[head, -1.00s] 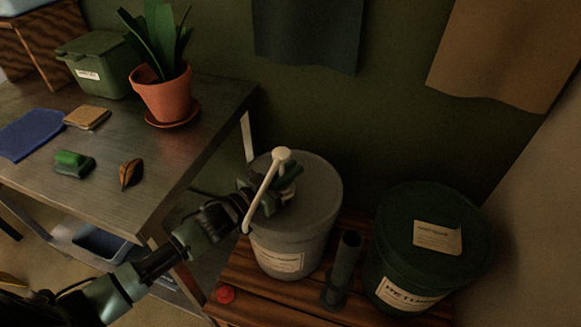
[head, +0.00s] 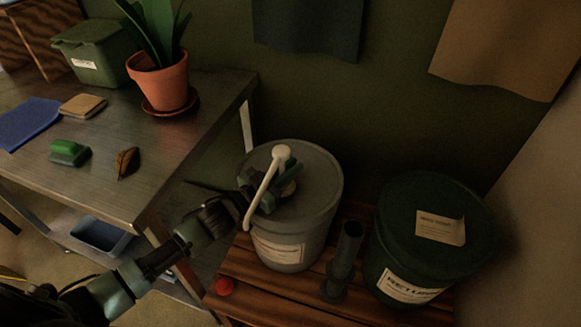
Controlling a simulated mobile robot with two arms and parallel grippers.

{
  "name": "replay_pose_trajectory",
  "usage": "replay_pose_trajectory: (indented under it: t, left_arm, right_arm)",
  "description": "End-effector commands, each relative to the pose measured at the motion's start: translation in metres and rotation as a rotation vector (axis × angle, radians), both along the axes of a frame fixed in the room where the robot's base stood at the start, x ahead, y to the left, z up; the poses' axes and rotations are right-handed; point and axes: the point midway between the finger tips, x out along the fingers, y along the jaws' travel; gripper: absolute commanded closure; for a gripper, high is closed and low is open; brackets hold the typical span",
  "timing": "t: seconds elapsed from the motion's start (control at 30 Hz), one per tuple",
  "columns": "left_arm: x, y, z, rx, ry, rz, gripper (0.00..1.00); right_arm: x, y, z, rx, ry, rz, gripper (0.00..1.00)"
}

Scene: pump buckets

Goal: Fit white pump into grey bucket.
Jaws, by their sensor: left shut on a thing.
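The white pump (head: 263,184) shows as a pale rounded head with a long thin spout that hangs down to the left. My left gripper (head: 279,186) is shut on it, over the lid of the grey bucket (head: 300,232). The grey bucket has a lid and a pale label on its front, and it stands on a wooden slatted surface. The gripper and pump cover part of the lid. I cannot tell whether the pump's lower part is inside the bucket. My right gripper is not in view.
A dark green bucket (head: 425,240) stands to the right. A dark upright tube (head: 343,256) stands between the buckets, and a red cap (head: 224,286) lies at front left. A metal table (head: 185,135) at left bears a potted plant (head: 160,83) and small items.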

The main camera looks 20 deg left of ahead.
Motion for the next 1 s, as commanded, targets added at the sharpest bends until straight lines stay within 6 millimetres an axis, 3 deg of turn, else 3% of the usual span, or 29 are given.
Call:
replay_pose_trajectory:
  t: [0.77, 0.8, 0.9, 1.0]
  left_arm:
    - [0.0, 0.0, -0.009, -0.002, -0.001, 0.0, 1.0]
    - [0.0, 0.0, -0.009, -0.002, -0.001, 0.0, 0.85]
    - [0.0, 0.0, -0.008, -0.002, -0.001, 0.0, 0.62]
    - [0.0, 0.0, -0.008, -0.001, 0.0, 0.0, 0.62]
  right_arm:
    - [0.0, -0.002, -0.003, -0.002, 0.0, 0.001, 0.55]
    - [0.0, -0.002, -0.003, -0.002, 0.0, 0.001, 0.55]
    - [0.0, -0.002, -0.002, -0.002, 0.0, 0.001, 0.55]
    - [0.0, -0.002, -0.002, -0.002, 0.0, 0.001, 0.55]
